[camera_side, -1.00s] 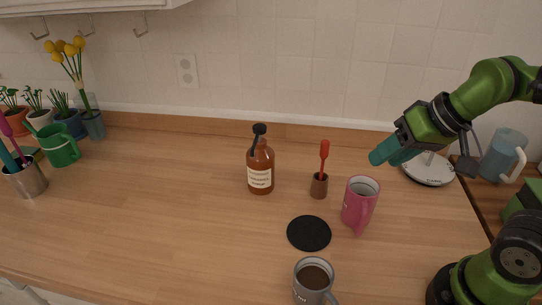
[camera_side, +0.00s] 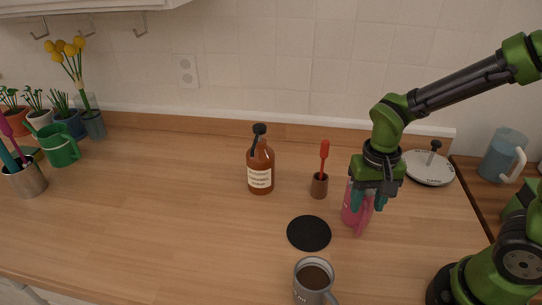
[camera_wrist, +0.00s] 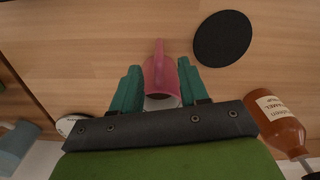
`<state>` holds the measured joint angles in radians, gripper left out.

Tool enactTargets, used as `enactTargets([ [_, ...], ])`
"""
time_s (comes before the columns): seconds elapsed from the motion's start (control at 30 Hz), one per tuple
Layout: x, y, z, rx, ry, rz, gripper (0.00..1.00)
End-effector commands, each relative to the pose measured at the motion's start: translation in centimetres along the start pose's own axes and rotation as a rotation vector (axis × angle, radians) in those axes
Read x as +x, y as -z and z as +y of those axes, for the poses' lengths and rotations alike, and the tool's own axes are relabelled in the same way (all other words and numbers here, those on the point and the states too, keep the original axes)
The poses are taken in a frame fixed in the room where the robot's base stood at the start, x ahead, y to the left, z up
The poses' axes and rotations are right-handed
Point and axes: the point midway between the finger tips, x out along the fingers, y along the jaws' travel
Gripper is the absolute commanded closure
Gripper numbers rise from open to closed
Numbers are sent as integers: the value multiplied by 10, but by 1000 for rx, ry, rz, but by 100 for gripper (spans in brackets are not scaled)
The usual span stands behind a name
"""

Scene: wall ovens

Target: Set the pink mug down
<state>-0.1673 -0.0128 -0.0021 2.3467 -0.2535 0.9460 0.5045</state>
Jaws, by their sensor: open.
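The pink mug (camera_side: 352,212) stands upright on the wooden counter, right of the black round coaster (camera_side: 309,233). My gripper (camera_side: 369,203) points down over the mug and hides much of it in the side view. In the wrist view, the pink mug (camera_wrist: 162,75) lies between the two teal fingers of my gripper (camera_wrist: 158,85), with its handle pointing away from the palm. The fingers are open, with one on each side of the mug. The black coaster also shows in the wrist view (camera_wrist: 222,39), clear of the mug.
A grey mug with dark contents (camera_side: 313,281) stands at the front. A brown bottle (camera_side: 260,168) and a small brown pot with a red utensil (camera_side: 319,186) stand behind the coaster. A white lid (camera_side: 428,168) lies at the back right. The left-centre counter is clear.

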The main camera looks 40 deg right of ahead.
Motion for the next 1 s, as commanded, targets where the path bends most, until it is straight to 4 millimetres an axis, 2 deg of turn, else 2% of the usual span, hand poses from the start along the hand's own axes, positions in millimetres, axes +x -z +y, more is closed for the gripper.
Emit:
enactTargets([
  [0.1, 18, 0, 0, -1, -2, -3, 56],
  [0.37, 38, -2, 1, 0, -1, -2, 56],
  [0.6, 72, -3, 1, 0, -2, -2, 56],
  [0.9, 78, -3, 1, 0, 2, 1, 56],
  [0.93, 77, -3, 1, 0, 2, 1, 57],
  [1.0, 77, -3, 1, 0, 2, 1, 68],
])
